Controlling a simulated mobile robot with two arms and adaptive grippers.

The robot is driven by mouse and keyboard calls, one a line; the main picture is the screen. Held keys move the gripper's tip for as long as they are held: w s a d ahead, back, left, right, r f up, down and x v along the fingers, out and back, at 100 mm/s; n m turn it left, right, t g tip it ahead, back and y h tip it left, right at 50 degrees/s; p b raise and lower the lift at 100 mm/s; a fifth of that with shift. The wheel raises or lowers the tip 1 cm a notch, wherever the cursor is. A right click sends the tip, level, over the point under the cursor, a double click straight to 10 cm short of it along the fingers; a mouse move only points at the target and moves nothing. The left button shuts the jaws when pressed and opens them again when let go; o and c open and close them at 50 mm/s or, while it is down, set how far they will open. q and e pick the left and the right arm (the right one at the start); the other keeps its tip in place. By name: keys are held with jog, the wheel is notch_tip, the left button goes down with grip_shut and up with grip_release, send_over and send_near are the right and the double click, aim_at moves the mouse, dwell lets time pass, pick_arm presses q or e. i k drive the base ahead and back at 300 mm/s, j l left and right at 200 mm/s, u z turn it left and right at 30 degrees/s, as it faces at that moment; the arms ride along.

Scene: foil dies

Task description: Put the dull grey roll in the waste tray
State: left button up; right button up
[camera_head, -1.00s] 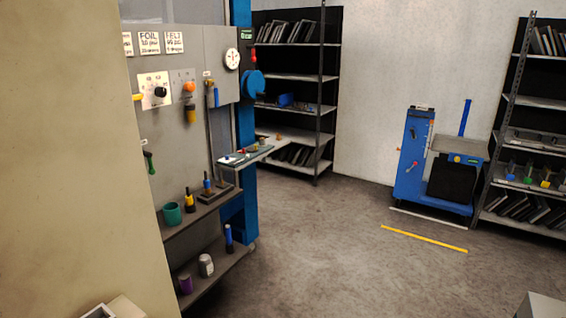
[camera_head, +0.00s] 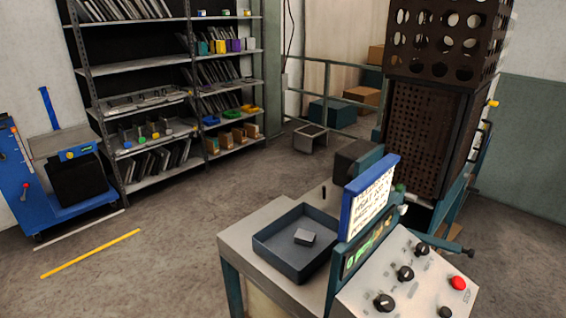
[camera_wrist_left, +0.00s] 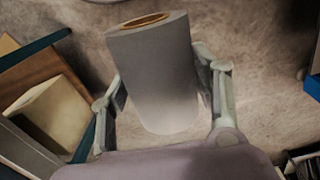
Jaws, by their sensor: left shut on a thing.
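My left gripper (camera_wrist_left: 162,98) is shut on a dull grey roll (camera_wrist_left: 155,75) in the left wrist view, with a finger on each side. The roll is a grey cylinder with a tan core ring at its far end, held above the floor. In the head view a dark blue-grey open tray (camera_head: 267,246) stands on a light machine table at lower centre. Neither gripper shows in the head view.
A control panel (camera_head: 405,285) with knobs and a red button stands right of the tray, below a blue-framed sign (camera_head: 368,197). A perforated brown tower (camera_head: 440,110) rises behind. Shelves (camera_head: 165,95) and a blue cart (camera_head: 50,180) stand at left. The floor between is clear.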

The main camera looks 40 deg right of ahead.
aim_at(296, 258)
jog(key=i+j+z, duration=0.1)
jog(key=z, duration=0.3)
jog(key=i+j+z, duration=0.2)
jog(key=z, duration=0.2)
jog(key=i+j+z, duration=0.25)
jog(key=z, duration=0.15)
jog(key=i+j+z, duration=0.15)
jog(key=z, duration=0.3)
jog(key=j+z, duration=0.4)
